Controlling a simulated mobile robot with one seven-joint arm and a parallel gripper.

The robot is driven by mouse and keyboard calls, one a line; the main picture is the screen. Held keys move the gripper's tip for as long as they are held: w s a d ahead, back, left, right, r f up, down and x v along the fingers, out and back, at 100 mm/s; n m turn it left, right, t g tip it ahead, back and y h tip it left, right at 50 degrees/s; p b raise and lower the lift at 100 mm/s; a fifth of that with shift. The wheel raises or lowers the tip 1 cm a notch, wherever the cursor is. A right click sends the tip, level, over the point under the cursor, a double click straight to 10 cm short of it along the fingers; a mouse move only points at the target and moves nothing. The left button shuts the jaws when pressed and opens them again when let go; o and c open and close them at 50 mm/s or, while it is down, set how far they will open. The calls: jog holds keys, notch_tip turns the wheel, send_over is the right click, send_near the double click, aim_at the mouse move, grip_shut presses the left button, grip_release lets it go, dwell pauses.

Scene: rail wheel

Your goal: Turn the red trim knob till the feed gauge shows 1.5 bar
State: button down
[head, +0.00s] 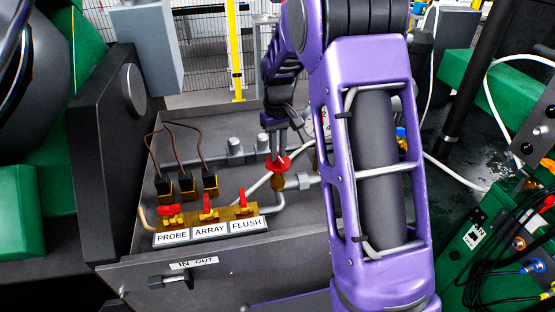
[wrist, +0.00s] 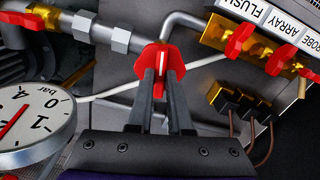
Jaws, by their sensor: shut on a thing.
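The red trim knob (head: 277,165) sits on a brass fitting on the grey panel, right of the labelled valves. My gripper (head: 279,152) comes down on it from above. In the wrist view, both fingers of my gripper (wrist: 163,80) are closed on the red knob (wrist: 143,62), which shows on both sides of the fingertips. The feed gauge (wrist: 40,115) is a white dial marked "bar" at the left edge, partly cut off. Its red needle is in view, but its exact reading cannot be told. In the head view the gauge is mostly hidden behind my arm.
A brass manifold (head: 236,213) with red levers labelled PROBE, ARRAY and FLUSH stands left of the knob. Several black-and-brass connectors (head: 187,187) with brown wires are behind it. Metal pipes (head: 270,202) run close to the knob. Green machinery (head: 480,255) with cables stands at right.

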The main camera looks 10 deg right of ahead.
jog(key=m+p, duration=0.1)
jog(key=m, duration=0.3)
jog(key=shift+m, duration=0.3)
jog(key=shift+r+m+p, duration=0.1)
jog(key=shift+m+p, duration=0.3)
jog(key=shift+m, duration=1.9)
jog(key=c, duration=0.7)
grip_release()
jog(key=shift+m, duration=0.3)
